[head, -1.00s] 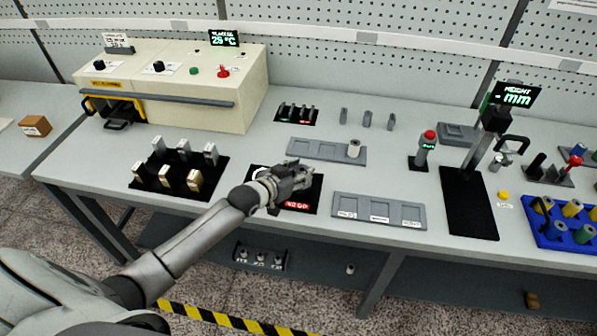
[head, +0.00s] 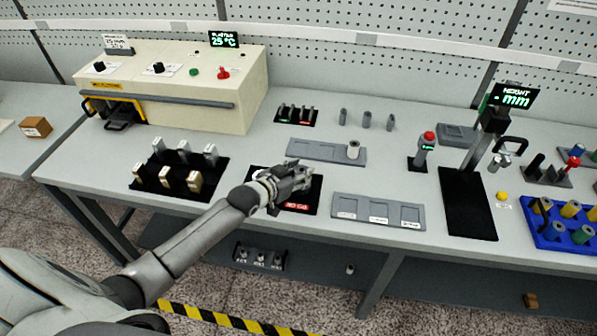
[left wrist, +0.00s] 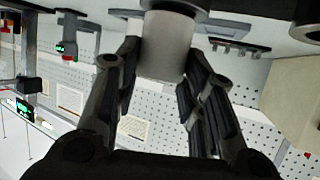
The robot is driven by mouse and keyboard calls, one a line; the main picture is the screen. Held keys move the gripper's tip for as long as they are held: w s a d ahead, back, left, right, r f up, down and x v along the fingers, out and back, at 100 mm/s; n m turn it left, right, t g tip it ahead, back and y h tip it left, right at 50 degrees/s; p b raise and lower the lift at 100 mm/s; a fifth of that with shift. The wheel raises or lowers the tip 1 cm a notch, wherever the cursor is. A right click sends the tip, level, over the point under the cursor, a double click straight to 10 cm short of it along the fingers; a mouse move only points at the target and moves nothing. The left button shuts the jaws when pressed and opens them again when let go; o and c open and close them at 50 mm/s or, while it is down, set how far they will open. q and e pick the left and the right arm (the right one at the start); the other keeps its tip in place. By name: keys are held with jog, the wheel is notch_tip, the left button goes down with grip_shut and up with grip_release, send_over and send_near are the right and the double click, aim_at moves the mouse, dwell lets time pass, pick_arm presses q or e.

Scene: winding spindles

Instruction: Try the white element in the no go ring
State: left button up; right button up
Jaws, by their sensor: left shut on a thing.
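My left gripper (head: 296,178) is over the black mat (head: 311,197) with the red NO GO label (head: 297,206). In the left wrist view it is shut on a white cylindrical element (left wrist: 167,48), which sits between the fingers. A dark round edge (left wrist: 178,6) shows at the far end of the element, at the top of that view. I cannot tell whether the element is inside the no go ring or only against it. The ring is hidden behind my gripper in the head view. My right gripper is not in view.
A three-compartment tray (head: 378,226) is empty to the right. A black rack (head: 207,184) with several clips stands left. A height gauge (head: 497,120) stands further right.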

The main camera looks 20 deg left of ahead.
pick_arm(q)
jog(key=shift+r+p, duration=1.9)
jog(key=shift+r, duration=0.4)
